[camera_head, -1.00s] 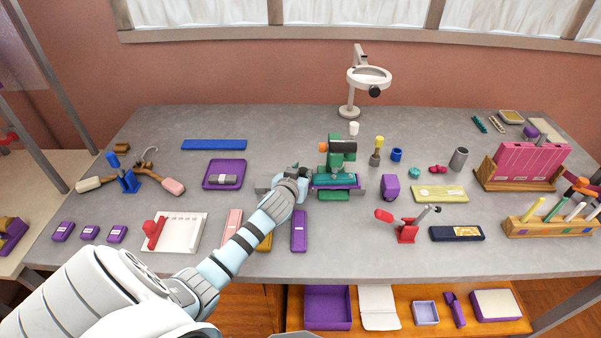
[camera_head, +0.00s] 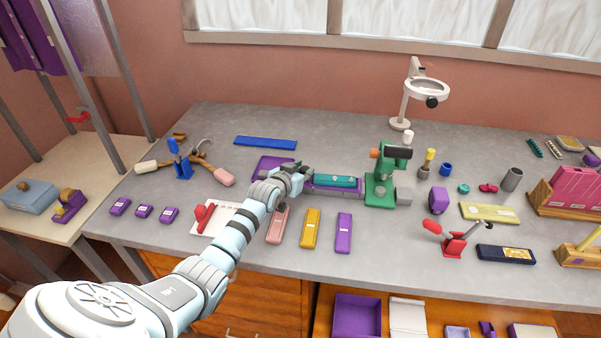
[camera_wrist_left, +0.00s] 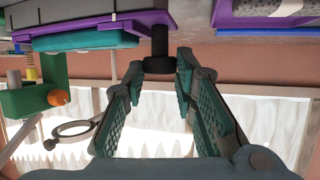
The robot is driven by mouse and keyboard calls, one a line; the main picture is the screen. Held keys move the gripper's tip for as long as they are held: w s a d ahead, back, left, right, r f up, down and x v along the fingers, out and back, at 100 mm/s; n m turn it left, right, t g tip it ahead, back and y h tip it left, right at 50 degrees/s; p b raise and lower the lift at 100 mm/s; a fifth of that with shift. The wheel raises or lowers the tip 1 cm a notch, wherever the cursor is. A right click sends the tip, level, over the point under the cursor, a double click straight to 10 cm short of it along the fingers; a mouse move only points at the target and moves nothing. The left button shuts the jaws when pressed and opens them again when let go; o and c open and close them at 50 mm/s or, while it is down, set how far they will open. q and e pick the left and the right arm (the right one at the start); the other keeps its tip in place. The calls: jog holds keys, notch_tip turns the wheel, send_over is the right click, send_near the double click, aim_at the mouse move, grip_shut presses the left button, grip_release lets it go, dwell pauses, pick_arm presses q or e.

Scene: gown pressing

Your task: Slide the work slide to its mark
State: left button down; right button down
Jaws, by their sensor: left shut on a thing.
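The work slide (camera_head: 337,193) is a purple plate with a teal block on top, sticking out to the left of the green press (camera_head: 381,186). In the left wrist view, the slide (camera_wrist_left: 160,18) ends in a dark round knob (camera_wrist_left: 159,45). My left gripper (camera_head: 299,178) is at the slide's left end. I cannot make out the mark in these views. My right gripper is not in view.
A purple tray (camera_head: 262,172) lies just behind and left of my left gripper. Pink (camera_head: 277,228), yellow (camera_head: 311,228) and purple (camera_head: 343,236) bars lie in front. A magnifier (camera_head: 404,100) stands behind the press.

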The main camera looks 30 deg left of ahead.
pick_arm(q)
jog(key=shift+a, duration=0.1)
jog(key=c, duration=1.7)
grip_release()
jog(key=o, duration=0.3)
jog(key=shift+s+a, duration=0.1)
jog(key=shift+o, duration=0.5)
jog(key=shift+a, duration=0.1)
jog(key=shift+s+r, duration=0.1)
jog(key=shift+s, duration=0.15)
jog(key=v, duration=1.1)
jog(key=shift+s, duration=0.25)
